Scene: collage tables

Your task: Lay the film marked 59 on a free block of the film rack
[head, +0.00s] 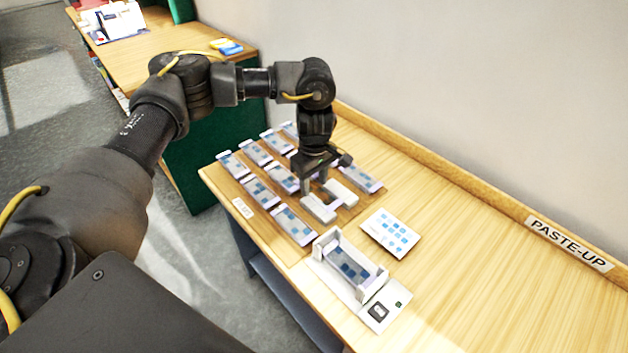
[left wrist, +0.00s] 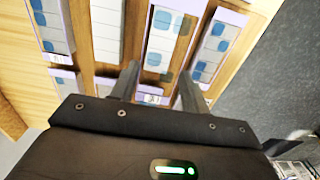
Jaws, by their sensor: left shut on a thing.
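My left gripper (head: 314,186) points down over the film rack (head: 265,222), a wooden board with rows of pale blocks bearing blue-patched films. In the left wrist view its fingers (left wrist: 155,88) are shut on a film (left wrist: 152,98) with a lilac end and a small label, too small to read. How far the held film is above the rack cannot be told. Bare pale blocks (head: 319,209) show just in front of the gripper in the head view. A plain block (left wrist: 105,35) shows left of the fingers in the wrist view. My right gripper is not in view.
A white open-ended holder (head: 325,247) with a blue-patched film stands in front of the rack. A card with blue squares (head: 390,233) lies beside it. The table (head: 480,270) is clear to the right, up to its raised back edge and PASTE-UP sign (head: 569,243).

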